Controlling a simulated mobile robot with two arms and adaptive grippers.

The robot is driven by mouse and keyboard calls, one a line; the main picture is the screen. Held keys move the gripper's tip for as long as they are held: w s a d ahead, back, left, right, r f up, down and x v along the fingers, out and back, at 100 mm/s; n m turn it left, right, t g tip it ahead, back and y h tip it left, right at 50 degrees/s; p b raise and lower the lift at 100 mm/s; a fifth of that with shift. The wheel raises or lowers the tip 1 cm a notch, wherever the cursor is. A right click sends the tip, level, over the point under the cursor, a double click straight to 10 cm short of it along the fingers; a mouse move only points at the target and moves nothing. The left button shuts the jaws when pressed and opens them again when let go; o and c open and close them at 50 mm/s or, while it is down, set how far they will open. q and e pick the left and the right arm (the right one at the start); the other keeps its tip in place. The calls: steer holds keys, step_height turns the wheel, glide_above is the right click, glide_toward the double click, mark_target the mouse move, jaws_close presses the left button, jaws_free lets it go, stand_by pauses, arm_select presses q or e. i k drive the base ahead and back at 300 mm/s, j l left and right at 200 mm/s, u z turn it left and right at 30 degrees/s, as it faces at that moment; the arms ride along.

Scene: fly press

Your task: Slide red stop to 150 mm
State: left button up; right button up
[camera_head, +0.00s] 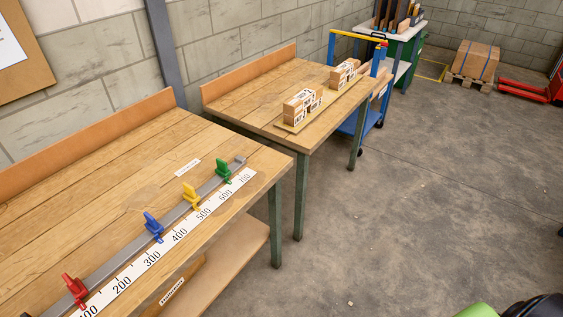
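The red stop (74,290) sits on a grey rail (110,266) at the lower left of the head view. Its foot is near the partly cut-off 100 label of the white scale (137,270); I cannot read its exact position. The blue stop (153,226) is between the 300 and 400 labels. The yellow stop (190,194) is near 500, and the green stop (223,169) is near the 600 to 700 stretch. The near end of the rail is cut off by the frame. Neither of my grippers is in view.
The rail lies on a wooden workbench (120,180). A small label (187,168) lies behind the rail. A second bench (270,95) beyond carries boxes. A blue cart (366,118) stands farther back. The floor on the right is mostly clear. Green and black shapes touch the lower right edge.

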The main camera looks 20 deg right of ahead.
mark_target(79, 290)
steer(key=z, duration=0.25)
steer(key=u, duration=1.3)
